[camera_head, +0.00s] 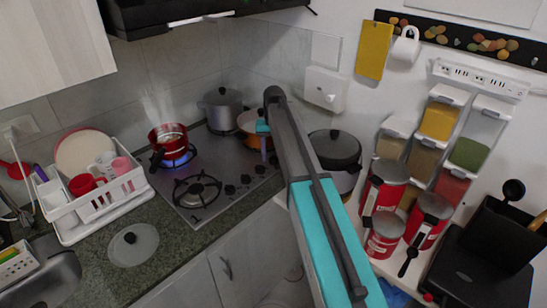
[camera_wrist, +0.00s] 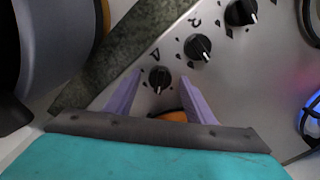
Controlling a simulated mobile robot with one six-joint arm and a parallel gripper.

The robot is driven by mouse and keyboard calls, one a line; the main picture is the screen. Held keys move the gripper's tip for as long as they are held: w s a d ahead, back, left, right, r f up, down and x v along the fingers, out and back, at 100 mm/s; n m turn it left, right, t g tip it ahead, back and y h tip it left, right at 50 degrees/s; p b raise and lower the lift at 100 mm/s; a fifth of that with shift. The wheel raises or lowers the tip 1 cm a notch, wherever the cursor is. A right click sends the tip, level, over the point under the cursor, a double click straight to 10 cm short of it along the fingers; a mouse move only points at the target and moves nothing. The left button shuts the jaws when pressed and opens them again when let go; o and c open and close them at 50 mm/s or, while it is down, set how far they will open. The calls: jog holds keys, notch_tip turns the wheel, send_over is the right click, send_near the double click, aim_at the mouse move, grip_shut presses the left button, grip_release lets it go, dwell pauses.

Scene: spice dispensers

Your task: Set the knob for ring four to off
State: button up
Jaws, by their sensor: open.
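The steel stove (camera_head: 205,205) has a row of black knobs along its front edge. In the wrist view, three knobs show on the steel panel: a near knob (camera_wrist: 159,78), a middle knob (camera_wrist: 197,47) and a far knob (camera_wrist: 240,12). A dark mark beside the near knob looks like a 4, but it is turned and hard to read. My gripper (camera_wrist: 160,76) is open, with its purple fingers on either side of the near knob. I cannot tell whether they touch it. In the head view my arm hides most of the gripper.
A steaming red pot (camera_head: 168,137) sits over a blue flame on the stove. An orange pan (camera_head: 250,122) and a grey pot (camera_head: 222,108) stand at the back. A dark-lidded cooker (camera_head: 335,150) stands right of my arm. A loose lid (camera_head: 133,244) lies on the counter.

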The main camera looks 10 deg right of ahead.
jog(key=shift+c, duration=0.4)
jog(key=c, duration=1)
jog(key=shift+n, duration=0.4)
jog(key=n, duration=0.4)
jog(key=shift+b, duration=0.4)
jog(key=n, duration=0.5)
jog(key=o, duration=1.1)
